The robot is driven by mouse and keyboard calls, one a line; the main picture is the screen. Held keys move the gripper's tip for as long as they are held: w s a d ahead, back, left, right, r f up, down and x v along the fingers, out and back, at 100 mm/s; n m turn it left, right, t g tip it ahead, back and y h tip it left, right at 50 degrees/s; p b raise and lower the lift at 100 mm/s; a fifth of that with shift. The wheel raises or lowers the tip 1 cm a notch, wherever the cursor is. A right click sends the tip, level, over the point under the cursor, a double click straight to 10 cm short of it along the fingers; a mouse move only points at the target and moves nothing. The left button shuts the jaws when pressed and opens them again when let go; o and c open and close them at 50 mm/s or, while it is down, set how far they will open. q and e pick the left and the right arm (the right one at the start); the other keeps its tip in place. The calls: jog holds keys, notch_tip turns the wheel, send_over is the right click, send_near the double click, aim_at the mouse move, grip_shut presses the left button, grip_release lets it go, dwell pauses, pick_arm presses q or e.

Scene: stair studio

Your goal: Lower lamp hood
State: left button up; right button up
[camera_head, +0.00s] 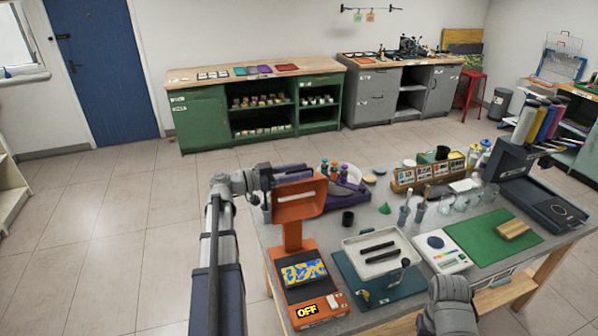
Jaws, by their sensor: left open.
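The orange lamp hood (299,199) stands raised and tilted on an orange post at the back of the lamp unit. Its open underside, with a pale strip inside, faces me. The lamp's orange base (319,310) holds a blue and yellow patterned piece (302,272) on a dark bed and shows an "OFF" label. My left gripper (268,187) is open at the hood's upper left corner, partly behind it. Whether it touches the hood I cannot tell. Part of my right arm shows at the bottom right, but its gripper is not visible.
Right of the lamp stand a teal press with a white tray (380,254), a white scale (441,251) and a green mat (480,231). Floor left of the table is clear.

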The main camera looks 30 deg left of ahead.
pick_arm(q)
grip_shut()
dwell(1.4)
